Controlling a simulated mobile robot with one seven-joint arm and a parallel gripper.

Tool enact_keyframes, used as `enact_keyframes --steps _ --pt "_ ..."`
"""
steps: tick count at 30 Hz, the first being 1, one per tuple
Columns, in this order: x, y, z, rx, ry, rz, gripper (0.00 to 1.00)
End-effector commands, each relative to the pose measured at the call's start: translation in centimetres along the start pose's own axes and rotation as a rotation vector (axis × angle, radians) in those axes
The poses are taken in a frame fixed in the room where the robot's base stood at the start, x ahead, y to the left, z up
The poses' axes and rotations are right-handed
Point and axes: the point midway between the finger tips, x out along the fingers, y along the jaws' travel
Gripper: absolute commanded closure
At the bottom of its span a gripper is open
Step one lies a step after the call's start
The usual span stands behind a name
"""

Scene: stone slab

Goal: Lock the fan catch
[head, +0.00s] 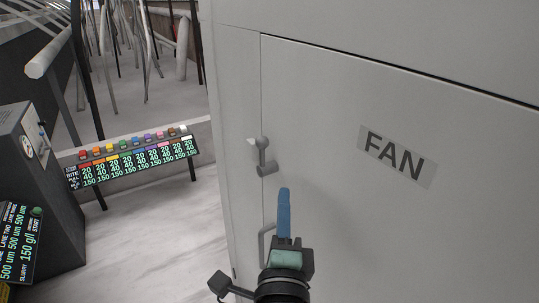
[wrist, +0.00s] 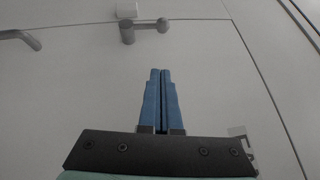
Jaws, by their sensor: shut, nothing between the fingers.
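The fan catch (head: 265,160) is a small grey lever with a round knob on the left edge of a pale cabinet door (head: 330,120). It also shows in the wrist view (wrist: 145,27), near the top, with its bar lying across the picture and a small white block (wrist: 126,9) beside it. A label reading FAN (head: 397,158) is on the door. My gripper (head: 284,192), with blue fingers, is in front of the door, below and right of the catch in the head view. In the wrist view its fingers (wrist: 160,72) are together and empty, apart from the catch.
A grey bar handle (head: 264,243) is on the door below the catch, partly behind my gripper; it also shows in the wrist view (wrist: 20,38). A display panel with coloured buttons (head: 135,160) and a dark machine (head: 40,190) stand at left, with open floor between.

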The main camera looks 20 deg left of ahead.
Motion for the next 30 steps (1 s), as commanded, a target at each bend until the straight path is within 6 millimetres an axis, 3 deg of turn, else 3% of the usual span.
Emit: enact_keyframes --steps 13,15,21,30 --pt "8.0 -0.5 0.1 -0.002 -0.001 -0.001 1.0" --pt "8.8 -0.5 0.9 -0.001 -0.004 0.002 1.0" --pt "10.2 -0.3 2.4 0.0 -0.003 0.001 1.0" --pt "10.7 -0.1 2.9 0.0 0.0 -0.001 1.0"
